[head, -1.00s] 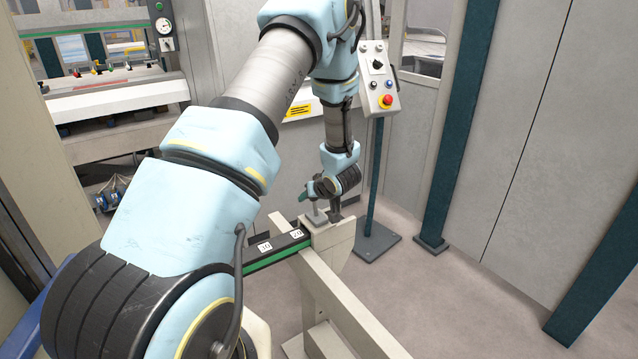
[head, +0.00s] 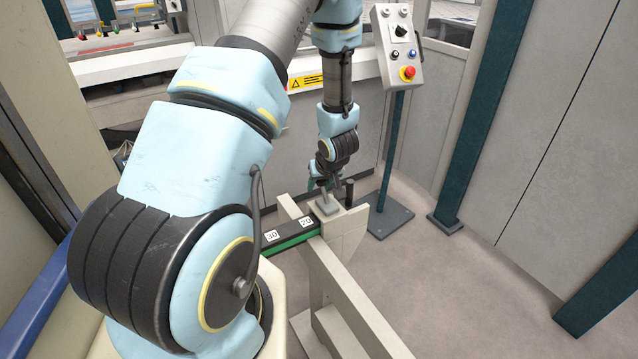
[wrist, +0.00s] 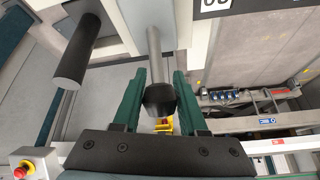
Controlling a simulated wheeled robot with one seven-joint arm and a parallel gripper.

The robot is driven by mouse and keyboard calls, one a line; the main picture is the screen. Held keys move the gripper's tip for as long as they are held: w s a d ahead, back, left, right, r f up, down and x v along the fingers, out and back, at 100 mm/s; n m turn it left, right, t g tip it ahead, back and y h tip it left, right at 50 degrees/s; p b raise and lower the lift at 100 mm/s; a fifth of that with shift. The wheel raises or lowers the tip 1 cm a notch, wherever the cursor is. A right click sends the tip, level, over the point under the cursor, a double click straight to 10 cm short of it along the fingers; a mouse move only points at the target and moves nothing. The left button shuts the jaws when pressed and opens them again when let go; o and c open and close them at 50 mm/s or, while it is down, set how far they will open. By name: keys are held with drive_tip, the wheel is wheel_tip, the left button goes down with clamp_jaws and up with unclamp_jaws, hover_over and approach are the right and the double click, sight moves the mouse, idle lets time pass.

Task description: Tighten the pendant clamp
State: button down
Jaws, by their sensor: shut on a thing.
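My gripper (head: 324,186) is low over the end of the beige rail stand. In the wrist view my gripper's green fingers (wrist: 161,80) are shut on a grey rod with a black knob (wrist: 159,101), one finger on each side. A separate black cylindrical handle (wrist: 76,58) stands to the left of the fingers; it also shows upright in the head view (head: 349,191). The grey pendant box (head: 398,45) with a red button is on a dark green post behind. No part is clearly recognisable as the pendant clamp.
The beige stand (head: 352,303) carries a black and green scale bar (head: 290,238) marked 30 and 20. The pendant's green post (head: 391,150) stands on a floor plate close behind. Grey floor (head: 450,290) is open to the right. Machine panels close off the back.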

sight(326, 204)
drive_tip(key=shift+c, duration=2.3)
unclamp_jaws()
drive_tip(key=v, duration=1)
drive_tip(key=shift+s+r+p, duration=0.15)
drive_tip(key=shift+r+p, duration=0.15)
drive_tip(key=shift+p, duration=0.15)
drive_tip(key=shift+d, duration=0.1)
